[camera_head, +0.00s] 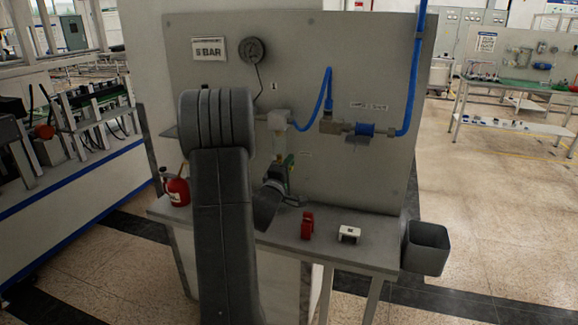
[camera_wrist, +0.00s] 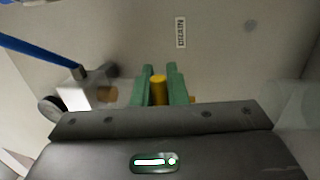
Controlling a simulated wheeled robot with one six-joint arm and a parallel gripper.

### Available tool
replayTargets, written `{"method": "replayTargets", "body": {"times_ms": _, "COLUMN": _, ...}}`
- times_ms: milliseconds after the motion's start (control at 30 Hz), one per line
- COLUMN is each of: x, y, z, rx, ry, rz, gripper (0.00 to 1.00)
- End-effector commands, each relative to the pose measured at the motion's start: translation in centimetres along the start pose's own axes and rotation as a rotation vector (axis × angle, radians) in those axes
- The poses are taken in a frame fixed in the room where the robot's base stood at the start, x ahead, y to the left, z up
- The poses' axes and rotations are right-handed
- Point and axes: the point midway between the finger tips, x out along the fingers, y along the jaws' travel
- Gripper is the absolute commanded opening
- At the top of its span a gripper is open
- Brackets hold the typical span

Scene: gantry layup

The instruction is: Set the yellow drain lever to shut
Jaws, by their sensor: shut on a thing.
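The yellow drain lever (camera_wrist: 158,90) shows in the wrist view as a short yellow piece between the green fingers of my gripper (camera_wrist: 159,83). The fingers are shut on it, one on each side. Its lower part is hidden behind the gripper body, so its angle cannot be told. A DRAIN label (camera_wrist: 181,32) is on the panel just beyond the fingertips. In the head view my gripper (camera_head: 284,165) is close to the panel, below the pipe fittings, partly hidden by my arm. The lever cannot be made out there.
The grey panel (camera_head: 375,75) carries a gauge (camera_head: 252,50), a blue hose (camera_head: 412,80) and a blue-banded fitting (camera_head: 364,129). On the shelf (camera_head: 330,252) stand a red can (camera_head: 177,191), a red block (camera_head: 307,226) and a white block (camera_head: 349,233). A grey bin (camera_head: 426,248) hangs right.

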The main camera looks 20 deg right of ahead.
Motion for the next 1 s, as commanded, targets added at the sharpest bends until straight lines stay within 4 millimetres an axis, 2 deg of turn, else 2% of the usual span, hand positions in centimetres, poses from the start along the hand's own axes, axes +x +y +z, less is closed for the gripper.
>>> {"method": "replayTargets", "body": {"times_ms": 300, "x": 0.0, "y": 0.1, "z": -0.1, "rx": -0.001, "ry": 0.002, "rz": 0.001, "gripper": 0.0}}
{"method": "replayTargets", "body": {"times_ms": 333, "x": 0.0, "y": 0.1, "z": -0.1, "rx": -0.001, "ry": 0.002, "rz": 0.001, "gripper": 0.15}}
{"method": "replayTargets", "body": {"times_ms": 433, "x": 0.0, "y": 0.1, "z": -0.1, "rx": 0.0, "ry": 0.001, "rz": 0.001, "gripper": 0.34}}
{"method": "replayTargets", "body": {"times_ms": 767, "x": -0.2, "y": 0.0, "z": 0.0, "rx": 0.0, "ry": 0.001, "rz": 0.001, "gripper": 0.34}}
{"method": "replayTargets", "body": {"times_ms": 867, "x": -1.1, "y": -0.1, "z": -0.1, "rx": 0.001, "ry": 0.002, "rz": 0.001, "gripper": 0.34}}
{"method": "replayTargets", "body": {"times_ms": 1000, "x": -3.8, "y": -0.2, "z": -0.1, "rx": 0.001, "ry": 0.003, "rz": 0.0, "gripper": 0.34}}
